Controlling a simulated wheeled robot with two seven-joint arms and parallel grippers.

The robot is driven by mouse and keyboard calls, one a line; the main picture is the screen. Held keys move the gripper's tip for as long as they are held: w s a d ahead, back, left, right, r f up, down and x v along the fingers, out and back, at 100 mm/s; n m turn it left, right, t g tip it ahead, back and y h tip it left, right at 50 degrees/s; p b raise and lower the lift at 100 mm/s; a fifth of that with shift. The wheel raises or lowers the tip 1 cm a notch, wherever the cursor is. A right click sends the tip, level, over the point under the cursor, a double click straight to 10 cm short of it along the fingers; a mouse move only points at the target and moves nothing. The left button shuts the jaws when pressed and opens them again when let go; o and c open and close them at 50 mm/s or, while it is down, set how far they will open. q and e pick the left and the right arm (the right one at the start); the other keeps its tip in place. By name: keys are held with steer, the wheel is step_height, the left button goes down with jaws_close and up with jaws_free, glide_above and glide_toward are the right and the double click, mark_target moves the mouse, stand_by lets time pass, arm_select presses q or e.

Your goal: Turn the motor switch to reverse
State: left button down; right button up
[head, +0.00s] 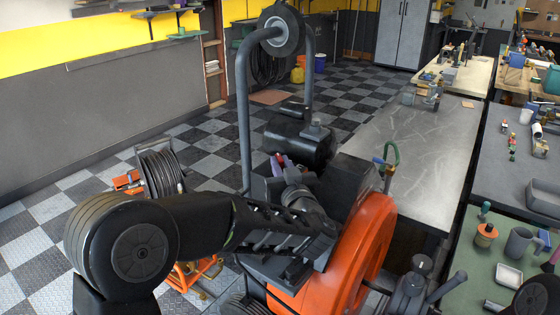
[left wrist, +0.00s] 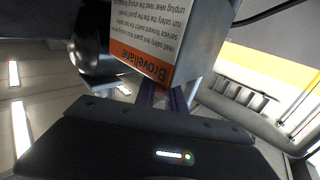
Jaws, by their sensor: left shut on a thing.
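The drain machine stands in front of me in the head view, with an orange drum housing (head: 357,245), a black motor (head: 300,142) and a grey tube frame. My left gripper (head: 280,161) reaches over it to the near side of the motor. In the left wrist view a grey box with an orange and white label (left wrist: 155,50) fills the upper middle. The purple fingers of my left gripper (left wrist: 165,96) are at its lower edge, shut on what appears to be the motor switch. The switch itself is hidden, so its position cannot be read. My right gripper is out of view.
A cable reel (head: 160,175) stands on the checkered floor to the left. A metal-topped bench (head: 425,150) is right of the machine. More benches with tools and a mug (head: 519,242) are at the right. Open floor lies behind the machine.

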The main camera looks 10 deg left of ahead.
arm_select(q)
steer(key=shift+r, duration=0.15)
steer(key=c, duration=1.4)
jaws_free()
steer(key=b+v, duration=0.1)
steer(key=v, duration=0.6)
steer(key=shift+s+d+b, duration=0.25)
steer(key=shift+s+b, duration=0.05)
